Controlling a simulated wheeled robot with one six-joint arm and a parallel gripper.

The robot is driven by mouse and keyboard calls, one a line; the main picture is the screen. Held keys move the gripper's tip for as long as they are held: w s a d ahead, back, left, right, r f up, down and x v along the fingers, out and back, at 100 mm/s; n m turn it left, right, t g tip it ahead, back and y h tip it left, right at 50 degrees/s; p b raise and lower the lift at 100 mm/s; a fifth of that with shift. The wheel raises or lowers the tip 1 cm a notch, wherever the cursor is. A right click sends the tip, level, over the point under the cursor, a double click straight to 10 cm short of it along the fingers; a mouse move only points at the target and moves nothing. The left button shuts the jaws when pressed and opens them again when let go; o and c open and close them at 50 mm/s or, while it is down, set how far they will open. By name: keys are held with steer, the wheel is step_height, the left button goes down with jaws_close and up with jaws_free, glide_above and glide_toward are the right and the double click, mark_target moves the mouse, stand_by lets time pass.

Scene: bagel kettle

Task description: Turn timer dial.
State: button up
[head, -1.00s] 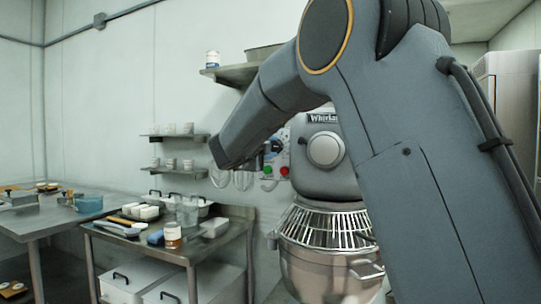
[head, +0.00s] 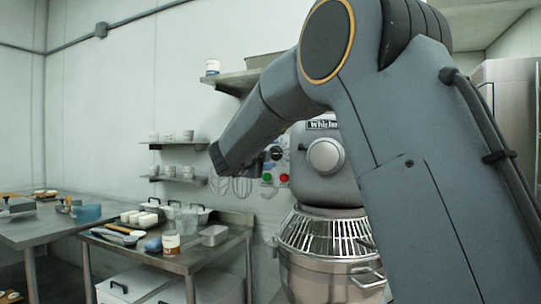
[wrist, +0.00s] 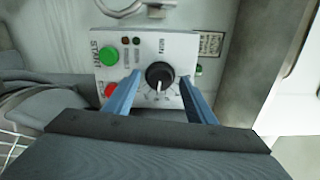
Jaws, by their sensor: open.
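The timer dial (wrist: 159,75) is a round black knob with a white pointer line on a light grey control panel (wrist: 183,46). In the wrist view the pointer line runs toward the bottom of the picture. My gripper (wrist: 160,84) is open, with one blue finger on each side of the dial and a gap to it on both sides. Whether the fingers reach its depth I cannot tell. In the head view the dial (head: 277,153) shows just beyond the end of my arm, whose fingertips are hard to make out there.
A green START button (wrist: 109,56) and a red button (wrist: 111,89) sit left of the dial, the red one close to the left finger. The large mixer (head: 326,155) with its wire bowl guard stands right of the panel. A steel table (head: 187,262) with containers stands at left.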

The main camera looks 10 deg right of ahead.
steer(key=b+v, duration=0.1)
steer(key=v, duration=0.7)
stand_by(0.4)
step_height(320, 180, down, 11)
steer(key=a+n+y+p, duration=0.25)
steer(key=n+y, duration=0.55)
steer(key=n, duration=0.4)
steer(key=s+f+n+g+y+p, duration=0.1)
steer(key=s+f+n+g+y, duration=0.45)
steer(key=s+f, duration=0.7)
steer(key=s+d+f+n+g+h, duration=0.1)
steer(key=s+d+f+n+g, duration=0.1)
steer(key=s+f, duration=0.3)
steer(key=s+d+f+n+g+h+p, duration=0.1)
steer(key=s+d+f+n+g, duration=0.2)
steer(key=s, duration=1)
steer(key=s+d+f+n+g+h+p, duration=0.1)
steer(key=s+d+f+n+g, duration=0.1)
steer(key=s+f+n+g, duration=0.2)
steer(key=s+f, duration=0.3)
steer(key=s, duration=0.3)
steer(key=shift+d+f, duration=0.15)
steer(key=shift+f, duration=0.05)
